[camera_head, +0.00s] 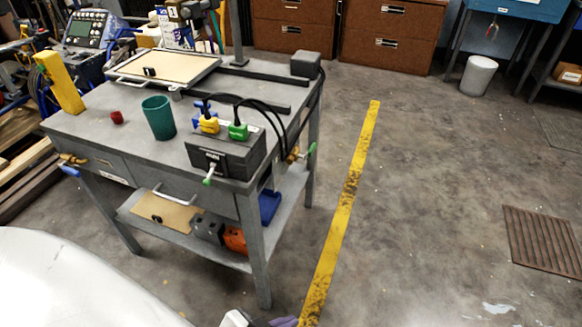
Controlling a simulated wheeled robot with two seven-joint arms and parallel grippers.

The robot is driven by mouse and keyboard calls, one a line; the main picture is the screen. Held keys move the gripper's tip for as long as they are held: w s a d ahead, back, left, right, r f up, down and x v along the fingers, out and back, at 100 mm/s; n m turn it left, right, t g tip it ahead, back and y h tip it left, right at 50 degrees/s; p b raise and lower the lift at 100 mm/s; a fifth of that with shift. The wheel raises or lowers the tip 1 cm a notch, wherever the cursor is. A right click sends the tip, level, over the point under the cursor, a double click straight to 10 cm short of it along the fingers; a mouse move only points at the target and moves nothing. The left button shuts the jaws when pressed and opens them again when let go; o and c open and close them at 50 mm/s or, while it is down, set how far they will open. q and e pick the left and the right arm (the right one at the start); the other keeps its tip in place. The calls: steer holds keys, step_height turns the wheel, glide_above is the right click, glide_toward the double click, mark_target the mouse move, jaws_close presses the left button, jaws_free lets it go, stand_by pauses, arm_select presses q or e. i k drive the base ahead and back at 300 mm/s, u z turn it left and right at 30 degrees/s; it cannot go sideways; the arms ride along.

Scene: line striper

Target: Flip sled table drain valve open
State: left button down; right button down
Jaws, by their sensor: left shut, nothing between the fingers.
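The grey sled table (105,125) stands left of centre, with a lower shelf. I cannot tell which of the two is the drain valve. My left gripper (264,322) is at the bottom edge, mostly cut off, below the table's front leg. It is shut and empty, apart from both valves. My right gripper is not in view.
A grey box (225,155) with yellow and green plugs and black cables sits at the table's front right. A green cup (158,118), red piece (117,117) and yellow block (60,83) stand on top. Floor right of the yellow line (345,205) is largely clear.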

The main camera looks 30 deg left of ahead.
mark_target(310, 151)
steer(key=u, duration=0.45)
steer(key=k, duration=0.95)
steer(key=z, duration=0.45)
steer(key=i, duration=2.15)
steer(key=u, duration=1.2)
steer(key=i, duration=0.25)
steer(key=u, duration=0.35)
